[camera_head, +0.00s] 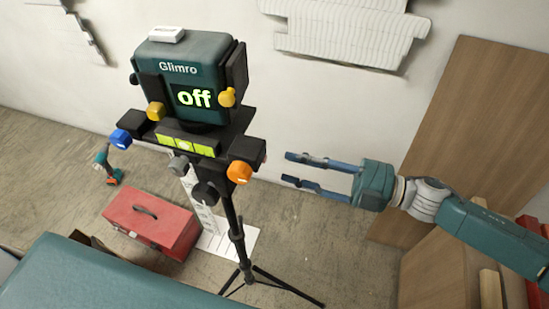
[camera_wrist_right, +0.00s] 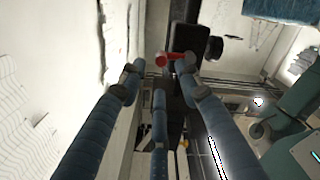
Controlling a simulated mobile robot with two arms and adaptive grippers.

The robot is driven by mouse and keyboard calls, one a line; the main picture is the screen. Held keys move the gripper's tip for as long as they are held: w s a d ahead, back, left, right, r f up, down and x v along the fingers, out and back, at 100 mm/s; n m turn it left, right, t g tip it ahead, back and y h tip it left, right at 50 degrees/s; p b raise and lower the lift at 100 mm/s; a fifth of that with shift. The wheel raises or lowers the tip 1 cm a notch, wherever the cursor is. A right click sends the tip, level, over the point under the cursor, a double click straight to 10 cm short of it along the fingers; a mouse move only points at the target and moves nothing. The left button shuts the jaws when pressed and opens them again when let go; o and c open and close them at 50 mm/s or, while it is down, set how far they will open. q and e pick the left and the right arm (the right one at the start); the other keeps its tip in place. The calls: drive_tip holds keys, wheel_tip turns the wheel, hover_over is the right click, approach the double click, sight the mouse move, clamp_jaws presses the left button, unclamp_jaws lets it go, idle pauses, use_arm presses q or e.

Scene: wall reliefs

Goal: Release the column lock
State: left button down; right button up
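A teal device (camera_head: 190,75) marked "Glimro", its screen reading "off", stands on a black tripod (camera_head: 237,235). Around its head are yellow, blue (camera_head: 121,139), orange (camera_head: 239,172) and grey knobs, and a black knob (camera_head: 205,192) sits by the column. I cannot tell which one is the column lock. My right gripper (camera_head: 287,168) is open and empty, right of the orange knob and apart from it. In the right wrist view, a red knob (camera_wrist_right: 168,60) on a dark part shows beyond and between the spread fingers (camera_wrist_right: 160,84). My left gripper is not in view.
A red toolbox (camera_head: 150,222) and a teal drill (camera_head: 106,165) lie on the floor at left. A wooden panel (camera_head: 470,130) leans on the wall at right. A white relief (camera_head: 345,35) is on the wall. Tripod legs spread below my right gripper.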

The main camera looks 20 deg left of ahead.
drive_tip(key=d, duration=0.4)
drive_tip(key=shift+d, duration=0.1)
idle(0.3)
